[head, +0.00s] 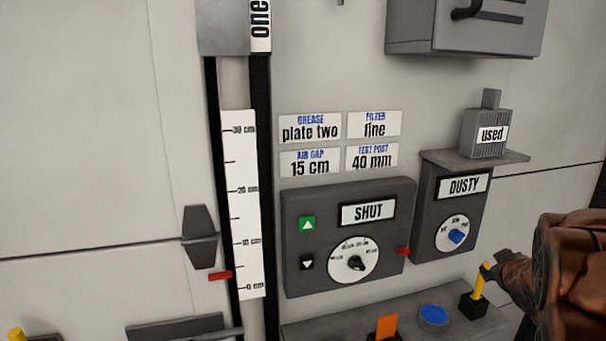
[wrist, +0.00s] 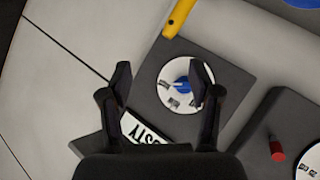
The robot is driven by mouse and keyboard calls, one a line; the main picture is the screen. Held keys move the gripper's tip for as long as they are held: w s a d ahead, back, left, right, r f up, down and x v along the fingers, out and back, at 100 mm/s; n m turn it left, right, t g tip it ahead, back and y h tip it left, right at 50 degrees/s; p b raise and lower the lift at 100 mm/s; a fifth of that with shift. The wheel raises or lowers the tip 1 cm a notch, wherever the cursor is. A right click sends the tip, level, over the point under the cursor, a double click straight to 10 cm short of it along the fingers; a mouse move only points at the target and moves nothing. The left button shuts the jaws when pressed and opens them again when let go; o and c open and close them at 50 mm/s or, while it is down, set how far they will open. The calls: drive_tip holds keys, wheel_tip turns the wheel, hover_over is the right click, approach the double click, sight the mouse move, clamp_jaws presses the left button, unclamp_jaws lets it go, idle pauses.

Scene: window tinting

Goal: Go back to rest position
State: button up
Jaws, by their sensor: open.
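My gripper (wrist: 162,80) is open and empty in the wrist view, its two dark fingers spread apart. Between the fingers, nearer the right one, shows the blue knob (wrist: 182,85) on a round white dial. The DUSTY label (wrist: 150,133) is partly hidden behind the fingers. In the head view the same blue knob (head: 457,236) sits on the dark DUSTY box (head: 430,220). My brown arm comes in at the right edge of the head view, below and right of that box. I cannot tell how far the fingers are from the knob.
A yellow lever (head: 480,281) stands close to my arm on a grey ledge (head: 320,326), with a blue button (head: 433,315) and an orange tab (head: 387,327). The SHUT box (head: 330,263) is left of DUSTY. A grey "used" block (head: 486,133) sits on a shelf above.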

drive_tip(key=s+a+f+m+g+y, duration=0.1)
drive_tip(key=s+a+g, duration=0.5)
drive_tip(key=s+a, duration=0.9)
drive_tip(key=s+a+f+m+g+y, duration=0.1)
drive_tip(key=s+a+f+g+y, duration=0.3)
drive_tip(key=s+a, duration=1.2)
drive_tip(key=s+f+g, duration=0.2)
drive_tip(key=s+g, duration=0.1)
drive_tip(key=s, duration=0.2)
drive_tip(key=shift+m, duration=0.3)
